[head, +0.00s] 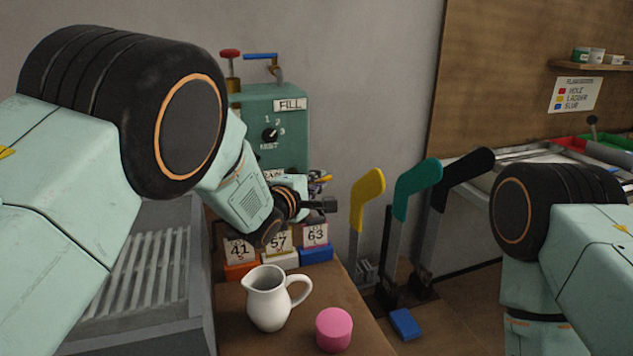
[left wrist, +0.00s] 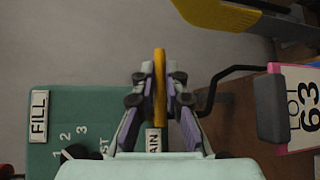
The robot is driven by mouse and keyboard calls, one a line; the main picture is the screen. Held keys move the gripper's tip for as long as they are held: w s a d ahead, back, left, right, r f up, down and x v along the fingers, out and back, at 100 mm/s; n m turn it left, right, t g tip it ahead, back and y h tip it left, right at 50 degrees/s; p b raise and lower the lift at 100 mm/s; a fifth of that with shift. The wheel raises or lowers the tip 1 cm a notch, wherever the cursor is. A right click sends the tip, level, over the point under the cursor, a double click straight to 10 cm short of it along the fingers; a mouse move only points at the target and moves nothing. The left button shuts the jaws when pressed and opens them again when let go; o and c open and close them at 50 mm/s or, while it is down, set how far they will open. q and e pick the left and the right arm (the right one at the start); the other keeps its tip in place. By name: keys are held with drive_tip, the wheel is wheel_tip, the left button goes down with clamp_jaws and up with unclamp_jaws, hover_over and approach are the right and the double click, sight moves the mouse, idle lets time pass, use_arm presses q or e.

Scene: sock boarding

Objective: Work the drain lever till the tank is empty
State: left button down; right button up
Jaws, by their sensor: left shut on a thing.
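The green tank (head: 290,130) stands against the wall, with a FILL label, a numbered dial and a partly hidden DRAIN label (head: 272,174). Its green face also shows in the left wrist view (left wrist: 90,105). My left gripper (head: 318,184) is in front of the tank's lower part. In the left wrist view its fingers (left wrist: 160,95) are shut on a yellow-orange lever (left wrist: 160,65), with the DRAIN label partly hidden just below. The water level inside the tank cannot be seen. My right arm shows at the right, but its gripper is out of view.
A white pitcher (head: 268,300) and a pink cylinder (head: 334,330) stand on the brown table. Number cards 41, 57 and 63 (head: 315,234) stand behind. A bent black rod with a grey block (left wrist: 270,108) is beside my left gripper. Yellow, teal and black paddles (head: 417,190) stand right.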

use_arm(q)
drive_tip(key=shift+r+n+t+h+p, duration=0.55)
drive_tip(key=shift+n+t+p, duration=0.3)
drive_tip(key=shift+p, duration=0.3)
drive_tip(key=c, duration=1.4)
unclamp_jaws()
drive_tip(key=shift+f, duration=0.1)
